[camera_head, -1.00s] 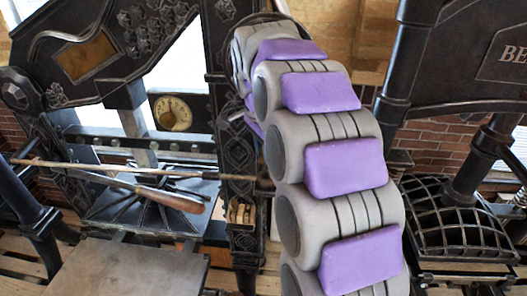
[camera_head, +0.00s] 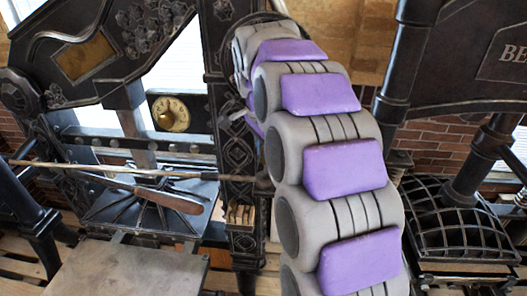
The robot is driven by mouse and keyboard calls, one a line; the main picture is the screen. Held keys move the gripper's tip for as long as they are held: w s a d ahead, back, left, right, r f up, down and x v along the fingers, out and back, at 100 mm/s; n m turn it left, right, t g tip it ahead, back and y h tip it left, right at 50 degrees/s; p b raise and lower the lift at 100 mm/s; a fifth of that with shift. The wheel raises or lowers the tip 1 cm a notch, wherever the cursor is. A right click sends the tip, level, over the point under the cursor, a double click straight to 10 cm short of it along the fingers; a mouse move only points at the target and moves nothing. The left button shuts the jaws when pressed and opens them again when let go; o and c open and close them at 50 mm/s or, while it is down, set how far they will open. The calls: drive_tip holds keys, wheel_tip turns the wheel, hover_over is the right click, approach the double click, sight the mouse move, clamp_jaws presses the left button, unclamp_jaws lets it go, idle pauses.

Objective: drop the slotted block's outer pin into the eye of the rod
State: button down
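A long thin rod (camera_head: 110,168) runs from the left edge across the left press to its right-hand post. I cannot make out an eye on it. A small light-coloured block with slots (camera_head: 240,215) sits on the post's lower part; I cannot tell whether it is the task's slotted block, and no pin shows clearly. My grey arm with purple pads rises through the middle and curls away behind itself near the post. My gripper is hidden behind the arm links, and so is anything it may hold.
A wooden-handled bar (camera_head: 168,200) lies across the left press below the rod. A brass dial (camera_head: 171,114) sits behind it. A flat grey plate (camera_head: 130,270) is at the lower left. A second press with a dark grille (camera_head: 455,222) stands close on the right.

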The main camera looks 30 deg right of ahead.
sight(266, 174)
drive_tip(key=shift+d, duration=0.1)
drive_tip(key=shift+a+f, duration=0.3)
drive_tip(key=shift+d+f+b, duration=0.15)
drive_tip(key=shift+f+b, duration=0.65)
drive_tip(key=shift+f, duration=0.2)
drive_tip(key=shift+d+f+b, duration=0.1)
drive_tip(key=shift+f+b, duration=0.65)
drive_tip(key=shift+f, duration=0.25)
idle(1.7)
drive_tip(key=shift+c, duration=0.5)
unclamp_jaws()
idle(0.3)
drive_tip(key=shift+r, duration=0.1)
idle(0.5)
drive_tip(key=shift+r+p, duration=0.9)
drive_tip(key=shift+r, duration=1.5)
